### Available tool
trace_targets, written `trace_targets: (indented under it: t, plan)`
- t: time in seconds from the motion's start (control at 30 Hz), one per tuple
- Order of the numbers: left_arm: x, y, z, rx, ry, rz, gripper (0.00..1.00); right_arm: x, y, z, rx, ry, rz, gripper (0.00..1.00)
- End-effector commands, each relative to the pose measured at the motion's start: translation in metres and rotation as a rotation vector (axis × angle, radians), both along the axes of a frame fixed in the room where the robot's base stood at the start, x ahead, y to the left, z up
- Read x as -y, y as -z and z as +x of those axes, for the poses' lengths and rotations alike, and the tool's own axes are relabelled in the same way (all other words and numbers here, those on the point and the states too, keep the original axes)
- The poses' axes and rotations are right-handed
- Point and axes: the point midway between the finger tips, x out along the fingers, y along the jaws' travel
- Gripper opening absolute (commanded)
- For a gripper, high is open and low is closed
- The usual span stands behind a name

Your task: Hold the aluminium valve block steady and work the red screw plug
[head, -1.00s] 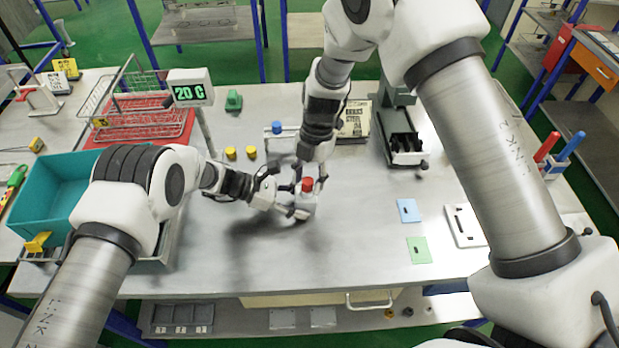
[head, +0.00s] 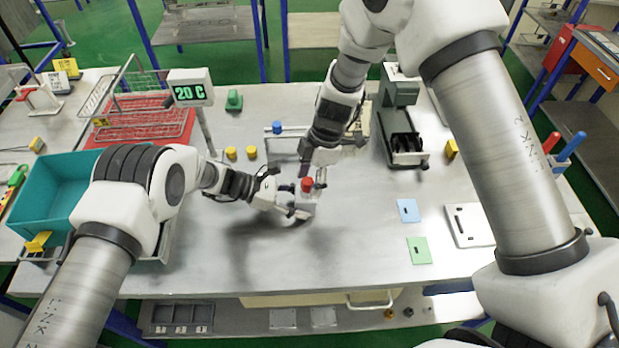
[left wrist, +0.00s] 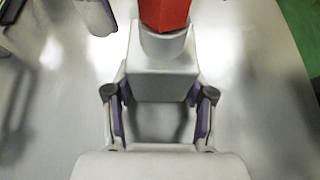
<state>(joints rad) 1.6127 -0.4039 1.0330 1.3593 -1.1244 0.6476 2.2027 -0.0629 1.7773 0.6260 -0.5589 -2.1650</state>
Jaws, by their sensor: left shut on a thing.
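The aluminium valve block (head: 308,200) is a small grey block near the middle of the table. It fills the space between my left fingers in the left wrist view (left wrist: 160,86). My left gripper (head: 296,204) is shut on it from the left. The red screw plug (head: 307,184) stands upright on top of the block, on a round grey collar; its hexagonal side shows in the left wrist view (left wrist: 164,12). My right gripper (head: 313,174) is just above and behind the plug, its fingers apart. One finger appears beside the plug, without visible contact, in the left wrist view.
A teal bin (head: 62,183) and a red-based wire rack (head: 140,128) stand at left, with a 20 C display (head: 190,93). Yellow caps (head: 231,153) and a blue-topped part (head: 277,127) lie behind. Blue (head: 408,210) and green (head: 418,250) plates lie right. The front table is clear.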

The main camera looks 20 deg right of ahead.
Motion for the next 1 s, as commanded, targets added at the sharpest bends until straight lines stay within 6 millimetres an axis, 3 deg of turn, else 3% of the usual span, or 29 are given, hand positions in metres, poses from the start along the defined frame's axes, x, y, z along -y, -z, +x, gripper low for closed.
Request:
trace_targets:
  t: [0.27,1.0]
  plan:
    - [0.0,0.0,0.0,0.001,0.0,0.0,0.23,0.001,-0.005,0.001,0.002,-0.003,0.001,0.59]
    - [0.0,-0.001,0.0,0.001,0.0,0.0,0.23,0.019,-0.067,0.004,0.0,-0.004,0.0,0.59]
